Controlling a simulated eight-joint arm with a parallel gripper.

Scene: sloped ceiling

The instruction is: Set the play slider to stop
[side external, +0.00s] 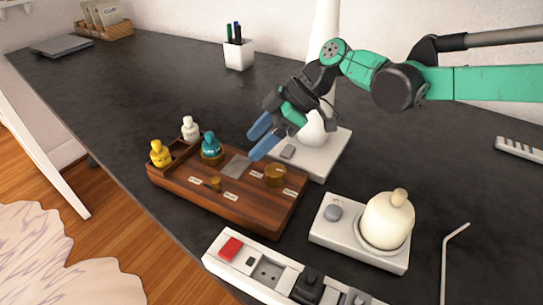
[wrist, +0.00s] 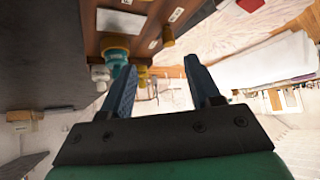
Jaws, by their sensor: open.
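A dark wooden box (side external: 226,207) sits on the dark counter near its front edge. On its top are small white labels, too small to read, and a small brass knob (side external: 215,184) beside them. A larger round brass piece (side external: 275,175) stands at the right end. I cannot tell for certain which of these is the play slider. The box also shows in the wrist view (wrist: 145,8), with a brass knob (wrist: 168,36). My gripper (side external: 258,141) is open and empty, its blue fingers above the back of the box, apart from the knobs.
A teal bottle (side external: 210,146), a yellow bottle (side external: 160,154) and a white bottle (side external: 190,129) stand at the box's left side. White devices stand behind and right, one with a cream jar (side external: 387,220). A white switch strip (side external: 270,275) lies in front.

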